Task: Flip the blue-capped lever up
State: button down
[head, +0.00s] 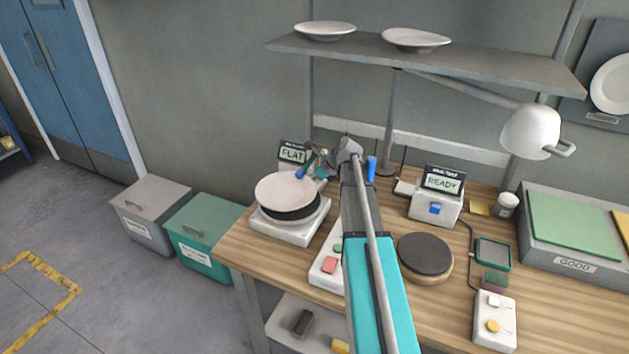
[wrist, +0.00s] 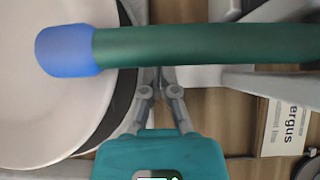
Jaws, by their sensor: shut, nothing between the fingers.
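The blue-capped lever shows in the wrist view as a thick green rod with a rounded blue cap (wrist: 65,50), lying across the top of the picture with the cap at the left. In the head view its blue cap (head: 300,173) is small, just above the white plate (head: 284,190), in front of the FLAT sign. My gripper (wrist: 153,82) is shut and empty; its fingers come together right beside the lever's rod, and the tips are partly hidden by it. I cannot tell whether they touch. In the head view my gripper (head: 322,165) is small, just right of the cap.
The plate sits on a black disc on a white base (head: 290,232). A READY box (head: 436,205) with a blue switch, a dark round pad (head: 425,253) and a lamp (head: 530,132) stand to the right. A shelf (head: 480,62) with plates hangs above.

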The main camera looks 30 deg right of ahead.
aim_at(309, 163)
jog(key=shift+w+a+r+p, duration=0.1)
jog(key=shift+r+p, duration=0.6)
jog(key=shift+r, duration=0.1)
jog(key=shift+w+a+r+p, duration=0.1)
jog(key=shift+r+p, duration=0.6)
jog(key=shift+r, duration=0.1)
jog(key=shift+w+a+r, duration=0.1)
jog(key=shift+a, duration=0.05)
